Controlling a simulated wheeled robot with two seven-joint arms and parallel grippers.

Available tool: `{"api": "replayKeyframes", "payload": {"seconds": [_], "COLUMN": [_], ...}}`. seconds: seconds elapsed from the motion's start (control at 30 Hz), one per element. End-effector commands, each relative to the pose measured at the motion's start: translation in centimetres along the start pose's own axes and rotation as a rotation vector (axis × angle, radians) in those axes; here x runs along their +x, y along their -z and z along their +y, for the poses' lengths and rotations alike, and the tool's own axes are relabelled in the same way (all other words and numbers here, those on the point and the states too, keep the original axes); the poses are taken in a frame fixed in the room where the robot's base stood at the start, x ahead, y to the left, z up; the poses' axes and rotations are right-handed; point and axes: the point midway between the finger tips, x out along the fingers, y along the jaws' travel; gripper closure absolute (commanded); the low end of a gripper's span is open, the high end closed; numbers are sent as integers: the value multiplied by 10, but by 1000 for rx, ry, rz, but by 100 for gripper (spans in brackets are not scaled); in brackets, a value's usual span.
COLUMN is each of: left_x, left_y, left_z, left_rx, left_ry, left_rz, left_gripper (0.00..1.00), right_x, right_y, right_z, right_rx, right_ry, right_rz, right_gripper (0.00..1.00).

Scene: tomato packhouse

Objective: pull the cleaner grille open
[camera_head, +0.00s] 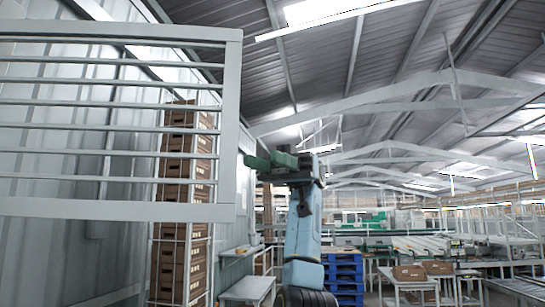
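The cleaner grille (229,130) is a pale grey frame with several horizontal bars, filling the upper left of the head view. Its right upright stands just left of my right gripper (257,161). That gripper has green fingers pointing left, with their tips close beside the upright. I cannot tell whether they touch it, and the gap between the fingers is not clear. My blue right forearm rises from below to the gripper. No handle on the grille can be made out. My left gripper is not in view.
Behind the grille, a tall stack of brown crates (168,267) stands in a white wire rack by the wall. Blue pallets (345,272) are stacked right of my forearm. White tables (412,284) and conveyors fill the lower right. The space right of the gripper at its height looks open.

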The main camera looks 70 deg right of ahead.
Motion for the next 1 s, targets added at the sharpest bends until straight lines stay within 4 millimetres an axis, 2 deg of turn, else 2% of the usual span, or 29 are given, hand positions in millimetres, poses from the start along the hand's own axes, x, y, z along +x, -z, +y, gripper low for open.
{"api": "replayKeyframes", "payload": {"seconds": [0.1, 0.3, 0.9, 1.0], "left_x": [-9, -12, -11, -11], "left_y": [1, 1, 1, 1], "left_z": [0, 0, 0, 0], "left_rx": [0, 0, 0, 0], "left_ry": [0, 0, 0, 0], "left_rz": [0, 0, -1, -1], "left_gripper": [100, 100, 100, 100], "right_x": [-10, -18, -18, -14], "right_y": [2, 0, 0, -3], "right_z": [0, 0, 0, 8], "right_rx": [4, 2, 1, 19], "right_ry": [-3, -1, 0, -7], "right_rz": [0, 4, 4, -5], "right_gripper": [64, 64, 64, 64]}}
